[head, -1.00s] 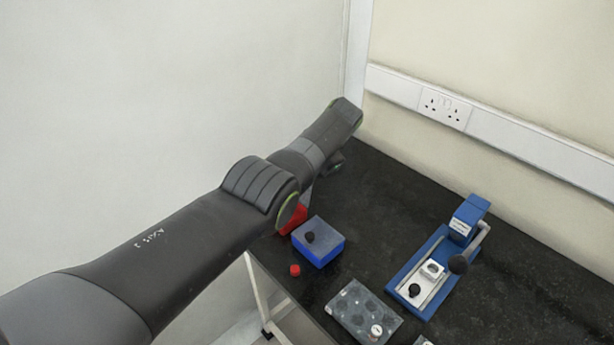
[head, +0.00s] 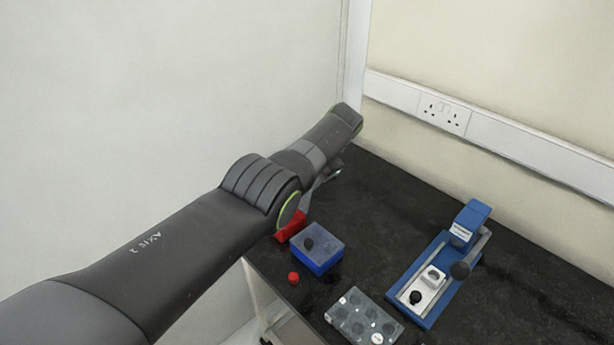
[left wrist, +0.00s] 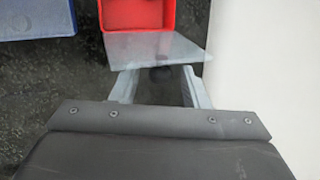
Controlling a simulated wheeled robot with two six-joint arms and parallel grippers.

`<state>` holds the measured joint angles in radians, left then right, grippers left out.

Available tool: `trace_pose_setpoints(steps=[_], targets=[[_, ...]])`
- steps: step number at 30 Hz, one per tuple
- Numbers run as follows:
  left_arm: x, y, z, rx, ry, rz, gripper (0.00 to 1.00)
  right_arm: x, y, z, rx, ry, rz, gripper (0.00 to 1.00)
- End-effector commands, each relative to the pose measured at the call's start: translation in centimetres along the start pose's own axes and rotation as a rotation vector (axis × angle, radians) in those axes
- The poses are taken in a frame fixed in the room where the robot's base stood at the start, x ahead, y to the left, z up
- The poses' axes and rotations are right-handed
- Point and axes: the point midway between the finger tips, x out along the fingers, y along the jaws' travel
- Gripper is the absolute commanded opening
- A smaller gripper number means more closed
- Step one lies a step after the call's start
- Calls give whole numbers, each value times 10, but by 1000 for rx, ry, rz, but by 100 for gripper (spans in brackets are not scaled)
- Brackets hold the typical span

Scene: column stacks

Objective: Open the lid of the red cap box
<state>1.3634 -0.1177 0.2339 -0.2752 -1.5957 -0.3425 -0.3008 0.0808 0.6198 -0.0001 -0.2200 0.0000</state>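The red cap box (left wrist: 168,14) is at the top of the left wrist view, with its inside exposed. Its translucent grey lid (left wrist: 150,48) extends from the box's near edge toward my gripper, clear of the opening. A dark round knob (left wrist: 160,74) shows blurred at the lid's underside. My left gripper (left wrist: 160,88) has its fingers wide apart, one on either side of the knob, not visibly touching it. In the head view the red box (head: 290,228) is mostly hidden behind my left arm. My right gripper is out of view.
A blue box (head: 318,262) with a grey lid and black knob stands beside the red box. A red cap (head: 293,278) lies near the table edge. A clear-topped tray (head: 352,322) and a blue press (head: 430,285) are to the right. A wall is behind.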

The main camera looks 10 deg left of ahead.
Motion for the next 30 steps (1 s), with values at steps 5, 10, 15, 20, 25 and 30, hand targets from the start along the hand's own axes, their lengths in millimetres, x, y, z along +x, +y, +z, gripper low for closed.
trace_pose_setpoints(steps=[5,10,15,20,25,30], targets=[[-2,0,0,0,1,-1,41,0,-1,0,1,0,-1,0],[-19,-1,0,0,4,-2,41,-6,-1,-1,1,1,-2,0],[-54,-1,-1,0,6,-3,41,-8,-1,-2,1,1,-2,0],[-87,0,-1,0,3,-3,41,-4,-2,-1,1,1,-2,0],[-109,0,-1,0,0,-1,41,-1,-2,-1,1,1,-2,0],[-119,0,0,0,0,0,41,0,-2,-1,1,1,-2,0]])
